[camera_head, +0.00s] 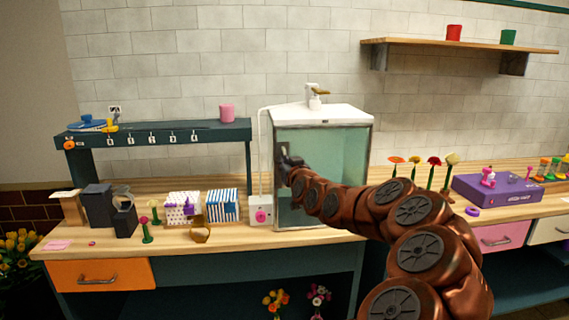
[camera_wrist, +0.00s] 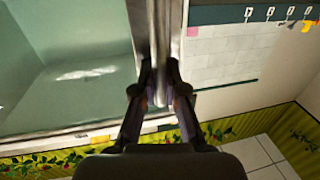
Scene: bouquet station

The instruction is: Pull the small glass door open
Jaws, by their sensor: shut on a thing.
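The small glass cabinet stands on the wooden counter, with a white top and a metal-framed glass door (camera_head: 335,155) facing me. The door also fills the left of the wrist view (camera_wrist: 70,60). My gripper (camera_head: 288,160) is at the door's left edge in the head view. In the wrist view my gripper (camera_wrist: 160,82) is shut on the upright metal handle (camera_wrist: 176,80) beside the door frame. The fingers hide part of the handle, and my arm hides the door's lower right. I cannot tell whether the door stands slightly ajar.
A white box with a pink knob (camera_head: 261,211) is just left of the cabinet. A soap-like bottle (camera_head: 314,100) stands on top. Flowers (camera_head: 434,163) and a purple case (camera_head: 497,189) are to the right. Boxes (camera_head: 221,205) and a dark rack (camera_head: 160,138) are left.

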